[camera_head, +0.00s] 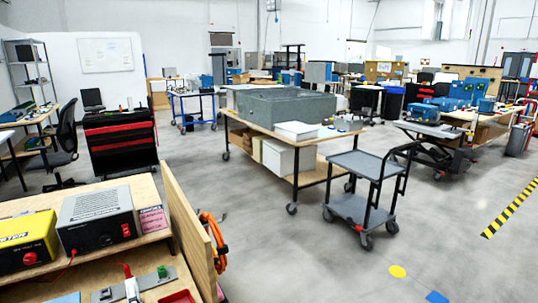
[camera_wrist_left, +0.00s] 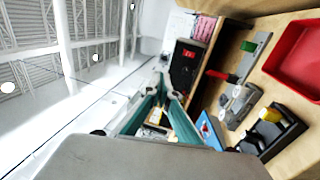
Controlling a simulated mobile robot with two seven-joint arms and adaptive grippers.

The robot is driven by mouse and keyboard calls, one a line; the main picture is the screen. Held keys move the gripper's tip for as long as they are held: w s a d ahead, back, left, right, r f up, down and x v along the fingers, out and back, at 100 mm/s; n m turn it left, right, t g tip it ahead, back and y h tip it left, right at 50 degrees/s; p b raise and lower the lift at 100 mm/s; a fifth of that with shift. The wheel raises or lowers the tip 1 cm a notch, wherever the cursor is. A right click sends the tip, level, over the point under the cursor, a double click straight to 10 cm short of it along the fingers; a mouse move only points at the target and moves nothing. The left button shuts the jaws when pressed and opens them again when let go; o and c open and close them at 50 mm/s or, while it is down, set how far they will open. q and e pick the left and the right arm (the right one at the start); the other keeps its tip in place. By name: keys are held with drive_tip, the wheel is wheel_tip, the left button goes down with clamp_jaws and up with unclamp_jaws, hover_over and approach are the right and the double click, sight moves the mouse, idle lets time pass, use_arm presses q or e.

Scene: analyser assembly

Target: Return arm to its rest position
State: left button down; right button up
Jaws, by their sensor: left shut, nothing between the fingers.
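My left gripper (camera_wrist_left: 166,92) shows in the left wrist view, with teal fingers drawn together and nothing between them. It is tilted in that view and appears clear of the bench top (camera_wrist_left: 262,78) seen behind and to the right of it. I cannot make out either gripper in the head view. A grey power unit (camera_head: 97,218) with a black front and a yellow unit (camera_head: 27,242) stand on the wooden bench shelf at lower left of the head view. My right gripper is in neither view.
On the bench are a red tray (camera_wrist_left: 298,58), a black-and-yellow part (camera_wrist_left: 272,130) and a grey plate with a green piece (camera_wrist_left: 252,46). An upright wooden panel (camera_head: 188,225) edges the bench. A grey cart (camera_head: 365,185) stands beyond; floor right of the panel is mostly open.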

use_arm(q)
drive_tip(key=s+d+f+m+h, duration=0.3)
drive_tip(key=d+f+m+h, duration=0.4)
drive_tip(key=m, duration=0.4)
drive_tip(key=s+d+f+m+h, duration=0.4)
drive_tip(key=d+f+m+h, duration=0.3)
drive_tip(key=m, duration=0.4)
drive_tip(key=s+a+f+m+g, duration=0.1)
drive_tip(key=s+f+m+g, duration=0.2)
drive_tip(key=s+f, duration=0.2)
drive_tip(key=s+a+f+m+g, duration=0.2)
drive_tip(key=s+f, duration=0.3)
drive_tip(key=f, duration=0.6)
drive_tip(key=shift+a+m+g+y, duration=0.2)
drive_tip(key=shift+m+g+y, duration=0.1)
drive_tip(key=shift+m+g, duration=0.6)
